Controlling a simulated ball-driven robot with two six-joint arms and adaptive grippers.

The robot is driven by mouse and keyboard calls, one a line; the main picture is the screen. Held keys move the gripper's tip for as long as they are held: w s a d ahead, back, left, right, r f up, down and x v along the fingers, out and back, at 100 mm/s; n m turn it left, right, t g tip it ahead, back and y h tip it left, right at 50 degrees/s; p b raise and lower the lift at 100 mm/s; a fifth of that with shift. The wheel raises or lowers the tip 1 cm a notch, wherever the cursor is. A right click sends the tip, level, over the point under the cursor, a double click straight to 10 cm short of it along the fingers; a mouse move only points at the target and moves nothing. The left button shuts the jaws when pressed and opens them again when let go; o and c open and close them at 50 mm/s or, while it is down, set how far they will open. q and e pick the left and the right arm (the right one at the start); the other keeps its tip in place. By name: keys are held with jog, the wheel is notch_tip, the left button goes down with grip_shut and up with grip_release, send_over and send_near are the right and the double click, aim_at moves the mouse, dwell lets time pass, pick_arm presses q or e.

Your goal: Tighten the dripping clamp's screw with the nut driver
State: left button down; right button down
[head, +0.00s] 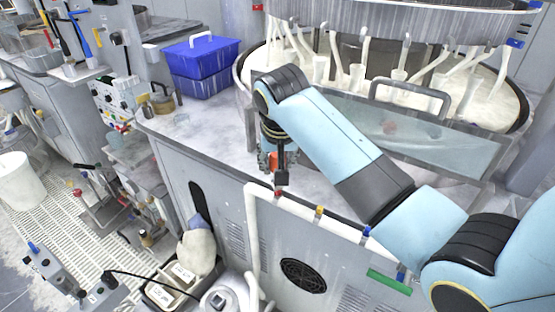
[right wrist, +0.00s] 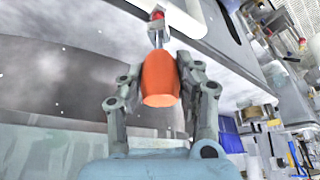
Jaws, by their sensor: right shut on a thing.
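My right gripper (head: 274,160) is shut on the orange handle of the nut driver (right wrist: 160,80), between both fingers in the right wrist view. In the head view only a bit of the orange handle (head: 272,160) shows. The driver's metal shaft reaches toward a metal clamp with a red mark (right wrist: 157,15) on a pale pipe; I cannot tell whether the tip is seated on its screw. In the head view the red-marked clamp (head: 278,195) is just below the gripper. Yellow-marked (head: 319,211) and blue-marked (head: 367,231) clamps sit farther right. I cannot make out a drip. My left gripper is out of view.
The white pipe (head: 251,230) runs along the machine's front edge and bends down. A polishing basin (head: 515,105) with many hoses stands behind my right arm. A blue box (head: 200,60) is on the wet grey top (head: 190,122). A tray (head: 165,293) sits low in front.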

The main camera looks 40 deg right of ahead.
jog(key=shift+f, duration=0.45)
jog(key=shift+r, duration=0.15)
jog(key=shift+r, duration=0.3)
